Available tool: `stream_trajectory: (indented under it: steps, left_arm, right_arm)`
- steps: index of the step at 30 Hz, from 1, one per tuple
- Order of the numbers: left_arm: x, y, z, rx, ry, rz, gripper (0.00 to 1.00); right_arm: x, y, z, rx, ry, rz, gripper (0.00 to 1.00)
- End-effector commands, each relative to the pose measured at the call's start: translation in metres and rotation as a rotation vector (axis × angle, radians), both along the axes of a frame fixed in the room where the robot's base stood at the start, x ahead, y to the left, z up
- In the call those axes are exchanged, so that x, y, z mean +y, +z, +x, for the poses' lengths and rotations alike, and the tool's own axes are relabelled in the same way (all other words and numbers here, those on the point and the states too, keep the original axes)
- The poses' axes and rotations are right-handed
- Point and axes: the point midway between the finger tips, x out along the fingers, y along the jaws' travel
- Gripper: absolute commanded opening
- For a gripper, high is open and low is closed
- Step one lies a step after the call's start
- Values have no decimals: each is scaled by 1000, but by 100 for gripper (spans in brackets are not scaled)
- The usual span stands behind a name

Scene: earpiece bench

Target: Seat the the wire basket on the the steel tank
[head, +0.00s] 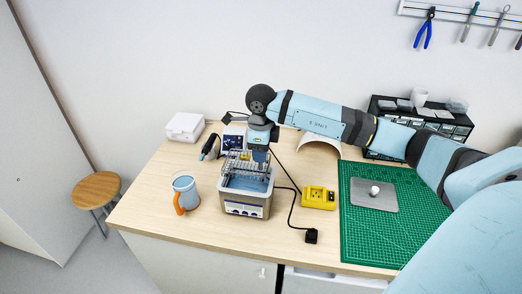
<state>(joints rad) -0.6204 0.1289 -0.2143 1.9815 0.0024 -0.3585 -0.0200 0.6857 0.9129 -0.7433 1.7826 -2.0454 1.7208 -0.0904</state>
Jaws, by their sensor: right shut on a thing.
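The steel tank (246,209) stands on the wooden bench, a box with a blue inside and a front panel with controls. The wire basket (236,166) shows at the tank's back left, over its rear rim and partly over its opening. I cannot tell whether it touches the rim. My right gripper (247,154) points down from above and is shut on the wire basket at its back. The fingertips are small and partly hidden here. My left gripper is not in view.
A blue mug with an orange handle (184,191) stands left of the tank. A yellow charger (318,197) and a black cable with plug (311,236) lie right. A green mat (365,235) bears a grey plate (374,201). A white box (185,126) is at the back left.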

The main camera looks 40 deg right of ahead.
Motion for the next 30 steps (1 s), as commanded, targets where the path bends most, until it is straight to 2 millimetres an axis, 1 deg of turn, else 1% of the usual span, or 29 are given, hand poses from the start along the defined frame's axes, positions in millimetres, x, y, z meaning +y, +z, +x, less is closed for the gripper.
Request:
stream_trajectory:
  steps: [1, 5, 21, 30]
  left_arm:
    - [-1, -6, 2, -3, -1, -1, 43]
    - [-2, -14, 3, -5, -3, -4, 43]
    - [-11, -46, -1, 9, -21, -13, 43]
    - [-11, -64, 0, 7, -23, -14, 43]
  right_arm:
    - [0, -8, 0, 0, 0, 0, 10]
    - [0, -18, 0, 0, 0, 0, 10]
    - [0, -61, 0, 0, 0, 0, 10]
    - [0, -85, 0, 0, 0, 0, 10]
